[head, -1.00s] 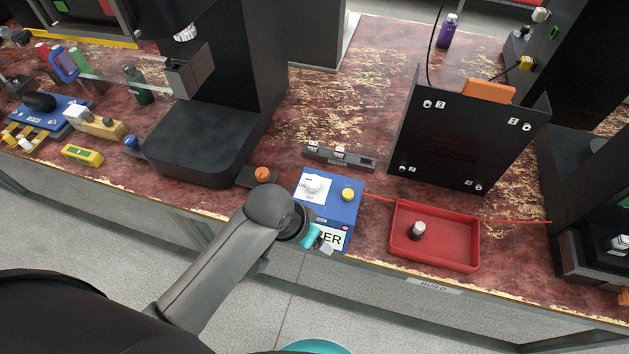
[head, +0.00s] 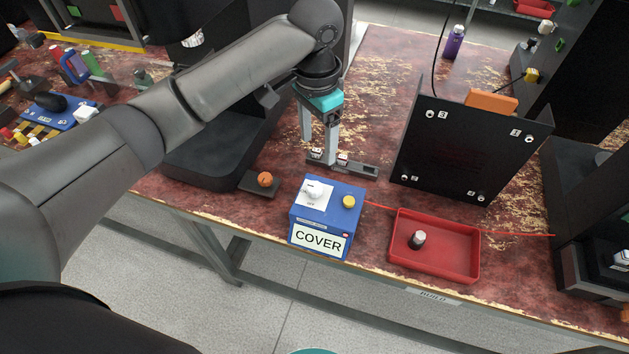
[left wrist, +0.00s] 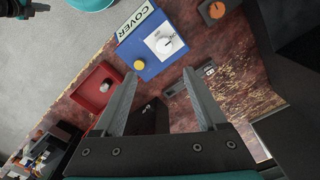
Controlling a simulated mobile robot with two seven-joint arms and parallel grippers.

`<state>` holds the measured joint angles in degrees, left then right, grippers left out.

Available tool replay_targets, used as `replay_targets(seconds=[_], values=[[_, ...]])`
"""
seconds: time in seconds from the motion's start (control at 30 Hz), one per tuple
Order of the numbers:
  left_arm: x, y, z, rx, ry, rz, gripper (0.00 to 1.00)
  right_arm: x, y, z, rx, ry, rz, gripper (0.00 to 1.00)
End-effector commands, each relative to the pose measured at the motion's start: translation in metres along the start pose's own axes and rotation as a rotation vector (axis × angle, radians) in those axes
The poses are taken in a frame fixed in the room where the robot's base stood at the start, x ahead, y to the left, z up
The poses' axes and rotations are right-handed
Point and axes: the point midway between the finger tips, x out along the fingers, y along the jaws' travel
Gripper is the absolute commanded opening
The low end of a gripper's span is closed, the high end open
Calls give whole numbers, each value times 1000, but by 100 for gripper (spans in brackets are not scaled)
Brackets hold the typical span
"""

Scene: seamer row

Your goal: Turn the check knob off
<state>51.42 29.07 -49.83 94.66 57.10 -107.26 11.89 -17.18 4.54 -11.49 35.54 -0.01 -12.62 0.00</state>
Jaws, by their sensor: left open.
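A white knob (head: 314,191) stands on a white plate on top of the blue box (head: 328,221), whose front label reads COVER. The plate has small marks by the knob that I cannot read surely. The knob also shows in the left wrist view (left wrist: 164,45). My left gripper (head: 319,146) is open and empty, fingers pointing down, above and behind the box and apart from the knob. Its fingers show in the left wrist view (left wrist: 161,76). A dark part at that view's top left corner may be my right gripper; its jaws are unclear.
A yellow button (head: 349,201) sits beside the knob. An orange knob (head: 265,179) on a dark base is to the left. A red tray (head: 462,269) with a small cylinder is to the right. A dark strip (head: 362,170) lies behind the box, and an upright black panel (head: 465,150) stands at right.

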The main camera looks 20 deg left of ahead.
Motion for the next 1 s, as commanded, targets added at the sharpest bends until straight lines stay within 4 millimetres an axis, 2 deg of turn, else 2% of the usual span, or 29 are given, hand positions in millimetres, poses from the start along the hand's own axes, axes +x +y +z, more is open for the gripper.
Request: replay_targets(seconds=[0.13,0.27,0.37,0.8,1.0], values=[[-9,-8,1,-9,-20,-11,74,0,1,0,-1,0,1,0],[1,-8,2,-10,-23,-10,74,3,1,1,0,0,1,0],[17,-9,2,-11,-23,-10,74,8,1,1,0,0,1,0],[110,-10,4,-10,-22,-11,74,32,0,3,0,-1,1,0],[135,-10,4,-9,-20,-11,74,38,0,4,0,-1,1,0]])
